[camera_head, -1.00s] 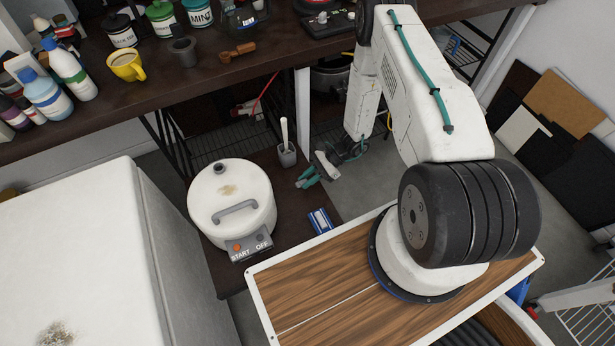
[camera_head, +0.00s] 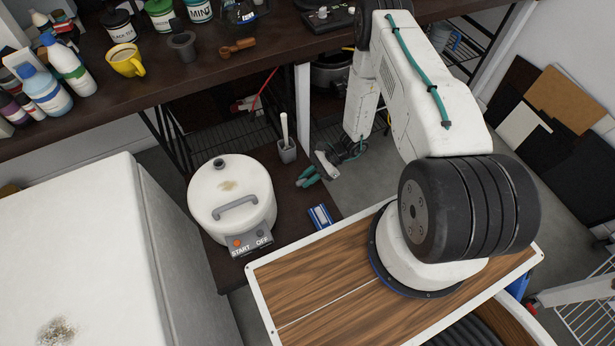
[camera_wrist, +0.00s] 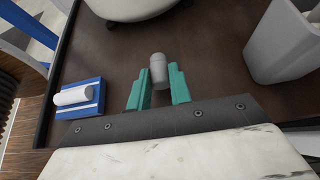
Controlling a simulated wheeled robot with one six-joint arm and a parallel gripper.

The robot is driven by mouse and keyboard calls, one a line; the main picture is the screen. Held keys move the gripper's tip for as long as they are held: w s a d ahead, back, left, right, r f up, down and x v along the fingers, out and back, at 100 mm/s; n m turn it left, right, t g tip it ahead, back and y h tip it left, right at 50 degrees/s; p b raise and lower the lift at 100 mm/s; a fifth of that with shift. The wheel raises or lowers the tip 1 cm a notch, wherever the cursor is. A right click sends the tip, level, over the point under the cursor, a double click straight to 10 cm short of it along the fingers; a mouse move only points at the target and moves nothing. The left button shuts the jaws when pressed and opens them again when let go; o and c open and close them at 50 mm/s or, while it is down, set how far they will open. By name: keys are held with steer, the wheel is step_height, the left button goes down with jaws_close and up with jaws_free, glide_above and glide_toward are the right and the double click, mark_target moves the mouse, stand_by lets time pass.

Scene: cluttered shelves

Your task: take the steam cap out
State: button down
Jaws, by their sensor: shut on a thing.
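My gripper (camera_wrist: 159,84) has two teal fingers and is shut on a small pale grey cylinder (camera_wrist: 158,68) with a rounded top. I cannot tell for sure whether this cylinder is the steam cap. In the head view my gripper (camera_head: 307,177) is low over the dark lower shelf, right of the white round cooker (camera_head: 240,190). The cooker has a curved grey handle, START and OFF buttons, and a small dark round fitting (camera_head: 219,162) on its lid. The held cylinder cannot be made out in the head view.
A grey holder (camera_head: 287,152) with a white-handled tool stands just behind my gripper. A blue block (camera_head: 320,217) bearing a white cylinder lies in front of it. The upper table (camera_head: 215,72) overhangs behind, with its white leg (camera_head: 303,105) close by.

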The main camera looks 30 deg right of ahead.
steer(key=shift+f, duration=0.55)
steer(key=c, duration=1.2)
jaws_free()
steer(key=v, duration=0.7)
steer(key=shift+d+r, duration=0.2)
steer(key=shift+d, duration=0.15)
